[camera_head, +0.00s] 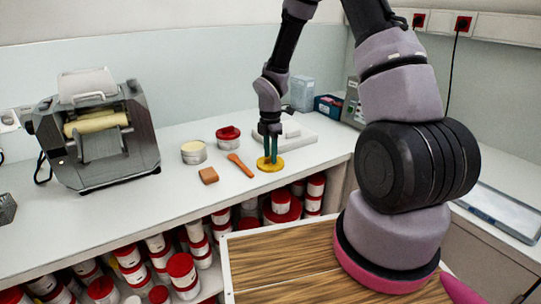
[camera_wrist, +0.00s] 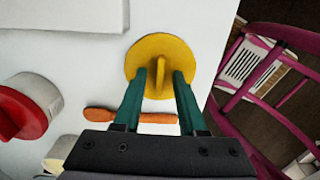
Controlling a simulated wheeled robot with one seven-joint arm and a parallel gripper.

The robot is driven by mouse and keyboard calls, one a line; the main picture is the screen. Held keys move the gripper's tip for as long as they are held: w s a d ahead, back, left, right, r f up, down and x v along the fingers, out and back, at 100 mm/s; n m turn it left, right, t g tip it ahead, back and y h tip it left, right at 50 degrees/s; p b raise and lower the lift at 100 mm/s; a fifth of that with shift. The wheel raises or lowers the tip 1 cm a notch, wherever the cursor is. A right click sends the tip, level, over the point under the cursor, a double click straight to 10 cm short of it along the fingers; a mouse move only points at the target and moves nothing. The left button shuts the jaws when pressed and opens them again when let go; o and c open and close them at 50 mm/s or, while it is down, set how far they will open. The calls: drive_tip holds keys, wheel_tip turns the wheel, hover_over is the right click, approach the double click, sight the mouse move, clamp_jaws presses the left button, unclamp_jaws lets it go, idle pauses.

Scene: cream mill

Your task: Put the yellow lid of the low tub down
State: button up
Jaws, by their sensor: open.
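The yellow lid (camera_head: 270,164) lies on the white bench near its front edge. In the wrist view the yellow lid (camera_wrist: 179,51) is a round disc with an upright grip fin in its middle. My gripper (camera_head: 270,152) is right above it, and its teal fingers (camera_wrist: 160,88) stand apart on either side of the fin. I cannot tell whether they touch it. A low tub with an open-looking pale top (camera_head: 193,153) stands on the bench to the left.
A red-lidded tub (camera_head: 228,137), an orange spatula (camera_head: 240,165) and a brown block (camera_head: 208,175) lie near the lid. A grey mill (camera_head: 98,135) stands at the left. Many red-lidded jars fill the shelf below the bench.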

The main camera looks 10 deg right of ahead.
drive_tip(key=s+d+r+m+t, duration=0.15)
drive_tip(key=r+m, duration=0.25)
drive_tip(key=r, duration=0.5)
drive_tip(key=s+d+r+m, duration=0.1)
drive_tip(key=s+r+m, duration=0.2)
drive_tip(key=r, duration=0.6)
drive_tip(key=s+d+r+m+t, duration=0.1)
drive_tip(key=s+d+r+m, duration=0.2)
drive_tip(key=r, duration=0.6)
drive_tip(key=s+r+m+t+y, duration=0.2)
drive_tip(key=s+r+m+t, duration=0.2)
drive_tip(key=s+r+m, duration=0.7)
drive_tip(key=s+m, duration=0.4)
drive_tip(key=shift+d+m+t, duration=0.15)
drive_tip(key=shift+m+t, duration=0.2)
drive_tip(key=shift+m, duration=0.05)
